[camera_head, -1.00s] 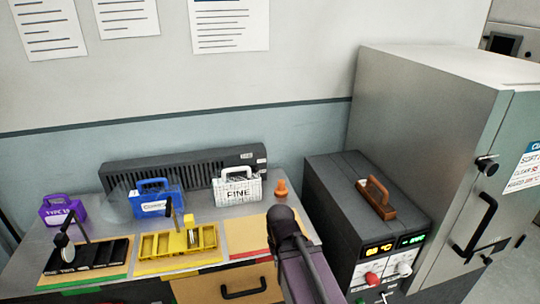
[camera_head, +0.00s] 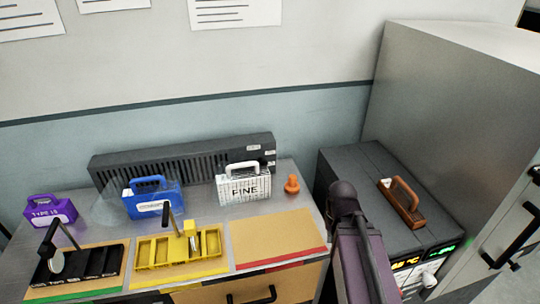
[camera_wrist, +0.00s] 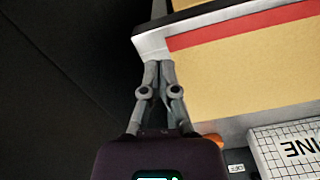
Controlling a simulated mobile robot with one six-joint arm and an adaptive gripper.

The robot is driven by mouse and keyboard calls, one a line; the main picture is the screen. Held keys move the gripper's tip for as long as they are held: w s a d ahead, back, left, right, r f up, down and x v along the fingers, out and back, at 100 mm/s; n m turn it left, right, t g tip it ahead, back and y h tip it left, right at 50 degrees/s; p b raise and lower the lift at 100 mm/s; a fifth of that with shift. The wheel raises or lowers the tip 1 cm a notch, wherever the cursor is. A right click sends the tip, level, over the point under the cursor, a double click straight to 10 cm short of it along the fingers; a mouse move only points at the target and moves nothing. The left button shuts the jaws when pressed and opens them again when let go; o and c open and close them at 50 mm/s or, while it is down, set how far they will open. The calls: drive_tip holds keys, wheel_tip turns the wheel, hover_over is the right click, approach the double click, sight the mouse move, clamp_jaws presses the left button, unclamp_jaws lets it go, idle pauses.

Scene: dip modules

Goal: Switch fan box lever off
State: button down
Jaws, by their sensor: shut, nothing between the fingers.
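A long dark slatted box (camera_head: 180,160), which looks like the fan box, stands at the back of the bench against the wall. Small pale labels are on its right end. I cannot make out a lever on it. A small orange piece (camera_head: 291,184) stands by its right end; whether it is the lever I cannot tell. My arm covers the bench's right edge in the head view, and my fingertips are hidden there. In the wrist view my gripper (camera_wrist: 159,65) is shut and empty, close to the bench's edge. An orange bit and a small label show beside the gripper's base.
A white FINE case (camera_head: 243,187), a blue case (camera_head: 153,200) and a purple case (camera_head: 50,210) stand on the bench. Black (camera_head: 85,264) and yellow (camera_head: 160,251) racks lie in front. A dark box with displays (camera_head: 355,165) and a tall grey cabinet (camera_head: 445,100) are right.

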sight(265, 160)
drive_tip(key=shift+d, duration=0.2)
drive_tip(key=shift+w+a+r+p, duration=0.2)
drive_tip(key=shift+w+r+p, duration=0.15)
drive_tip(key=shift+r+p, duration=0.1)
drive_tip(key=w+a+r+n+t+y+p, duration=0.1)
drive_tip(key=w+a+r+p, duration=0.7)
drive_tip(key=w+r+p, duration=0.2)
drive_tip(key=w+a+r+n+t+y+p, duration=0.2)
drive_tip(key=w+a+r+p, duration=0.7)
drive_tip(key=w+r+p, duration=0.1)
wheel_tip(265, 160, up, 2)
drive_tip(key=shift+w+r+p, duration=0.1)
drive_tip(key=shift+w+p, duration=0.25)
drive_tip(key=shift+w, duration=0.5)
drive_tip(key=b+x, duration=1.3)
drive_tip(key=x, duration=0.1)
drive_tip(key=shift+w+a+r, duration=0.1)
drive_tip(key=shift+w+a, duration=0.05)
